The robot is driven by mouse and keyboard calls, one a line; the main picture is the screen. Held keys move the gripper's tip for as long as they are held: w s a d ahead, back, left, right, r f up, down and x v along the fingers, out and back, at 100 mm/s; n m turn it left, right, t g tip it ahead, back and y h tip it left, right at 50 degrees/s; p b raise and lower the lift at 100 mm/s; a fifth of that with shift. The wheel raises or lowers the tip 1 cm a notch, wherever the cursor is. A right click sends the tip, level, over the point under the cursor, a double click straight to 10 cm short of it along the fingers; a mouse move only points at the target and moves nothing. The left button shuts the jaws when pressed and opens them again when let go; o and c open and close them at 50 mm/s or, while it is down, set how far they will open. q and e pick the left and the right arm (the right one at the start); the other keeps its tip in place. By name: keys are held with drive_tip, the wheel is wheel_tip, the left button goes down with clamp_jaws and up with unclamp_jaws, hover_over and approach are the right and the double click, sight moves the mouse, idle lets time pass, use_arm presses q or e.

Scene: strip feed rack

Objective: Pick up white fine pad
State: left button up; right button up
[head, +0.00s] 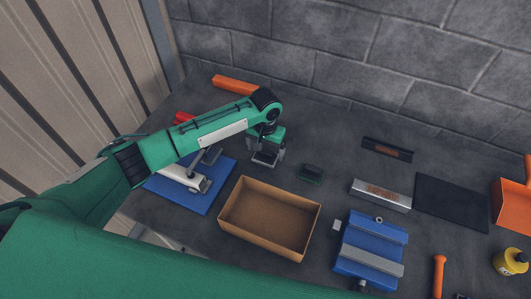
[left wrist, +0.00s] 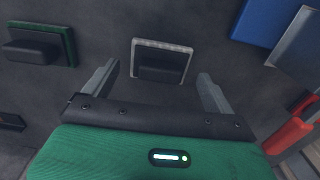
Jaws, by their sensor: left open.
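The white fine pad (left wrist: 161,61) lies on the dark bench in the left wrist view, a pale-edged rectangle with a black block-shaped grip on top. In the head view the pad (head: 263,161) shows just under my left gripper (head: 266,153). My left gripper (left wrist: 158,88) is open, with its two fingers on either side of the near part of the pad and nothing between them that I can see held. Whether the fingers touch the pad is unclear. My right gripper is not in view.
A green-edged pad (head: 310,174) lies to the right; it also shows in the left wrist view (left wrist: 40,46). An open cardboard box (head: 232,230) stands in front. A blue board (head: 222,182) lies left, a blue fixture (head: 366,246) right. Bench between pads is clear.

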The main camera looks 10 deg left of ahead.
sight(266, 151)
use_arm(q)
drive_tip(key=shift+f, duration=0.9)
drive_tip(key=c, duration=0.9)
drive_tip(key=shift+o, duration=0.2)
wheel_tip(266, 151, up, 20)
drive_tip(key=b, duration=0.3)
drive_tip(key=shift+b, duration=0.35)
